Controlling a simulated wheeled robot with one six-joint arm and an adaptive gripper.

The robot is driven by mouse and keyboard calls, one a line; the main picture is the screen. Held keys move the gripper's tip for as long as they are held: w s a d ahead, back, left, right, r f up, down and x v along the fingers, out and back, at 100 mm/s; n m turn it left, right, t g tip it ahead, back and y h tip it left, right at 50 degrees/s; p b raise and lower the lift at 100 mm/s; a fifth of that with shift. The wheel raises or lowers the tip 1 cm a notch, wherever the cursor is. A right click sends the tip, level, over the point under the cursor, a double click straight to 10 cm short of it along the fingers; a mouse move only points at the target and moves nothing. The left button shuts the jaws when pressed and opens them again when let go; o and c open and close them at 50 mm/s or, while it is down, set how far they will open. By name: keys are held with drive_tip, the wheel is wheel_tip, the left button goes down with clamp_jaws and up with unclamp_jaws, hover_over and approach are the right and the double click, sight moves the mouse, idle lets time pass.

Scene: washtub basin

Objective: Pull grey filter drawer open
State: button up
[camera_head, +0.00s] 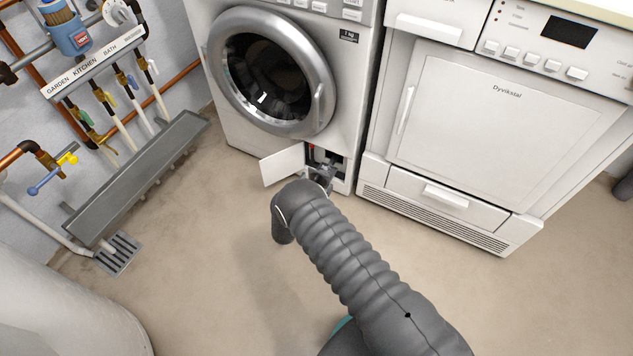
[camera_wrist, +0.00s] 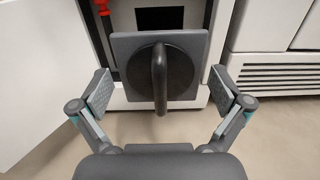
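The grey filter drawer (camera_wrist: 122,48) shows in the wrist view as a square dark grey plate with a round black disc and an upright bar handle (camera_wrist: 160,78). It sits in the low opening at the washing machine's base. My gripper (camera_wrist: 159,92) is open, with one finger well to each side of the handle and neither touching it. The handle stands roughly midway between the finger pads. In the head view the drawer front is small and partly hidden by my arm. How far it stands out of the opening is hard to tell.
A white flap (camera_head: 283,165) hangs open left of the opening; its panel (camera_wrist: 38,75) fills the left of the wrist view. A red part (camera_wrist: 102,7) shows inside. The white dryer (camera_head: 480,140) stands to the right. The floor in front is clear.

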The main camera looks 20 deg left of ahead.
drive_tip(key=shift+s, duration=0.1)
drive_tip(key=s+a, duration=0.1)
drive_tip(key=s, duration=1)
drive_tip(key=shift+s, duration=0.4)
